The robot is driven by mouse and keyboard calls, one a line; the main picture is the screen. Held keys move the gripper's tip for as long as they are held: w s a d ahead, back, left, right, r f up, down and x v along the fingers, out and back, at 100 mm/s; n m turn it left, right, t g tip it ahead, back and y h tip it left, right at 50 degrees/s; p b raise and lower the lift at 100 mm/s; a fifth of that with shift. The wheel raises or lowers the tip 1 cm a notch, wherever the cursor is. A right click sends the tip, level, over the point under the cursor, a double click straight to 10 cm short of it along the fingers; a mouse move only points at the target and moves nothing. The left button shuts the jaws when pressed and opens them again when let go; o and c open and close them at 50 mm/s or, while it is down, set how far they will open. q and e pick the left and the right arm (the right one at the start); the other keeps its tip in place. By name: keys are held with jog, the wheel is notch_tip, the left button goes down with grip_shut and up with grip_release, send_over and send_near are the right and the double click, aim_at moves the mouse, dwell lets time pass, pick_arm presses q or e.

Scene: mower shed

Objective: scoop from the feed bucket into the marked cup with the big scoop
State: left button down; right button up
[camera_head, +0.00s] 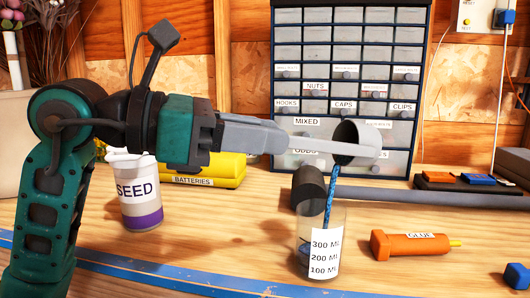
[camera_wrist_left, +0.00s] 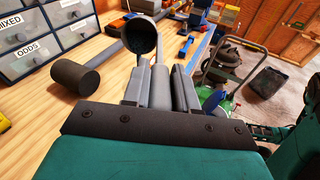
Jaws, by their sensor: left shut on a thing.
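The big scoop (camera_head: 362,143) is a grey cup-like bowl on a long pale handle; it also shows in the wrist view (camera_wrist_left: 140,38). My left gripper (camera_head: 276,138) is shut on its handle, with the fingers also in the wrist view (camera_wrist_left: 160,88). The bowl is tipped above the marked cup (camera_head: 333,262), a clear upright cup labelled 300, 200 and 100 ML. A thin stream of blue feed (camera_head: 328,197) runs from the scoop's lip down into the cup. The level inside is partly hidden by the label. I cannot identify a feed bucket. My right gripper is not in view.
A white SEED container (camera_head: 137,190) stands left, near a yellow BATTERIES case (camera_head: 215,170). An orange GLUE tool (camera_head: 410,245) lies right. A drawer cabinet (camera_head: 345,75) stands behind. Bench between SEED and cup is clear.

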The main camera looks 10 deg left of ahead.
pick_arm(q)
jog(key=shift+a+f, duration=0.15)
jog(key=shift+f, duration=0.25)
jog(key=shift+s+f+h+b, duration=0.1)
jog(key=shift+h+b, duration=0.2)
jog(key=shift+b, duration=0.2)
jog(key=shift+s+a+f+t+h+b, duration=0.1)
jog(key=shift+a+f+t+h+b, duration=0.2)
jog(key=shift+b, duration=0.6)
jog(key=shift+s+a+f+t+h+b, duration=0.1)
jog(key=shift+f+t+h+b, duration=0.55)
jog(key=shift+f+h+b, duration=1.25)
jog(key=shift+s+a+f+t+h+b, duration=0.1)
jog(key=shift+f+t+h+b, duration=0.75)
jog(key=shift+b, duration=1.95)
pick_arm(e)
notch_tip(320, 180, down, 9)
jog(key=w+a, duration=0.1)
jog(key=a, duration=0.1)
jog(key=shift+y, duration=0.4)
pick_arm(q)
jog(key=shift+f, duration=0.15)
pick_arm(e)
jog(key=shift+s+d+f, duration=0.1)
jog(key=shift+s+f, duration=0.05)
pick_arm(q)
jog(key=shift+w, duration=0.1)
